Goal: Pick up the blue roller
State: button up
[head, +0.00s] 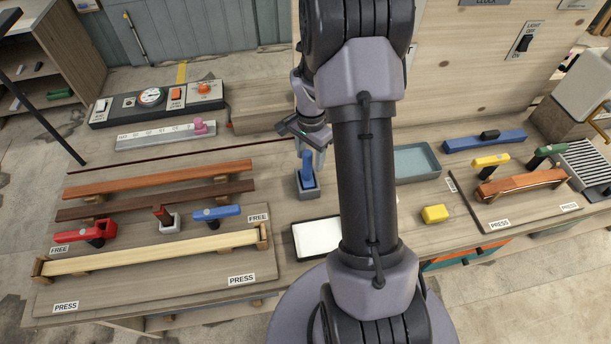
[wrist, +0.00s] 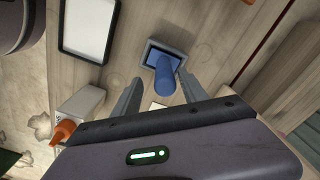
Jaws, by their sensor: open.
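The blue roller (head: 306,168) stands upright in a small grey square holder (head: 307,189) on the workbench, left of my arm in the head view. In the wrist view the blue roller (wrist: 165,78) rises from its holder (wrist: 150,52), with its near end close to the space between the fingers. My gripper (head: 314,158) is open and empty, just above and beside the roller in the head view. In the wrist view my gripper's fingers (wrist: 160,88) sit on either side of the roller's near end. I cannot tell whether either finger touches it.
A white-topped tray (head: 317,238) lies in front of the holder. A blue-grey tray (head: 416,162) and a yellow block (head: 435,214) are right of my arm. A blue-handled clamp (head: 216,213) and wooden strips (head: 160,179) lie to the left. A white bottle with an orange tip (wrist: 78,112) shows in the wrist view.

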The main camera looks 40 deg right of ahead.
aim_at(307, 169)
jog(key=f, duration=0.2)
jog(key=f+b, duration=0.1)
jog(key=f, duration=0.3)
jog(key=shift+w+a+f, duration=0.1)
jog(key=shift+w+a, duration=0.15)
jog(key=shift+w, duration=0.1)
jog(key=shift+s, duration=0.1)
jog(key=shift+c, duration=1.3)
grip_shut()
